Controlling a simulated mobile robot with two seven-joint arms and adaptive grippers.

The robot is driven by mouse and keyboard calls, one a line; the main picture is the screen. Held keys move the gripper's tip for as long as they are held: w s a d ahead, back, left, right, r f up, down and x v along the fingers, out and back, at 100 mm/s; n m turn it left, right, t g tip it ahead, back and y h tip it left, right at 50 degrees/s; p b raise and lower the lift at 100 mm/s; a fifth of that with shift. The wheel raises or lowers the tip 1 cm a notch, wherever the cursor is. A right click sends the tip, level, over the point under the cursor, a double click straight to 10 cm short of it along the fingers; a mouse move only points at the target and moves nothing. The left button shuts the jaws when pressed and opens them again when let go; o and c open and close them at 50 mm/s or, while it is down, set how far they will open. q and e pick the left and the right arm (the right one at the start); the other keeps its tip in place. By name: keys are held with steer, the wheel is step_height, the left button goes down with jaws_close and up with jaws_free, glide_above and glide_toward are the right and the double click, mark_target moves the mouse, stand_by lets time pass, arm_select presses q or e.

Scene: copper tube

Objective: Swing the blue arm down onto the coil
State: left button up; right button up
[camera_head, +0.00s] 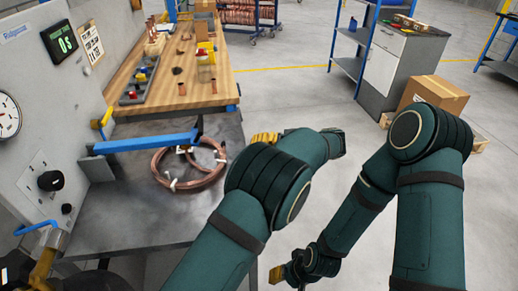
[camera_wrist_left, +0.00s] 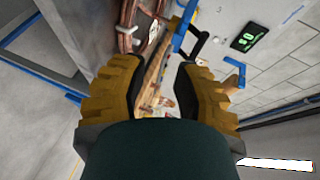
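The blue arm (camera_head: 150,143) reaches right from the grey machine panel and crosses the back edge of the copper coil (camera_head: 160,178) in the head view. I cannot tell if they touch. The coil lies flat on the grey bench. The blue arm (camera_wrist_left: 182,28) also shows at the top of the left wrist view, with a black handle (camera_wrist_left: 197,45). The coil (camera_wrist_left: 126,28) is beside it. My left gripper (camera_wrist_left: 158,68) is open and empty, apart from the arm; its yellow fingers (camera_head: 265,138) show right of the coil. My right gripper (camera_head: 278,272) is low, partly hidden.
A wooden workbench (camera_head: 220,88) with parts and bins stands behind the grey bench (camera_head: 120,212). The panel carries a green display (camera_head: 59,39), a gauge (camera_head: 8,115) and a black knob (camera_head: 50,181). A cardboard box (camera_head: 438,95) and cabinet stand at right. Open floor lies between.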

arm_select(q)
steer(key=shift+r, duration=0.15)
step_height(320, 180, up, 10)
stand_by(0.5)
steer(key=shift+d, duration=0.1)
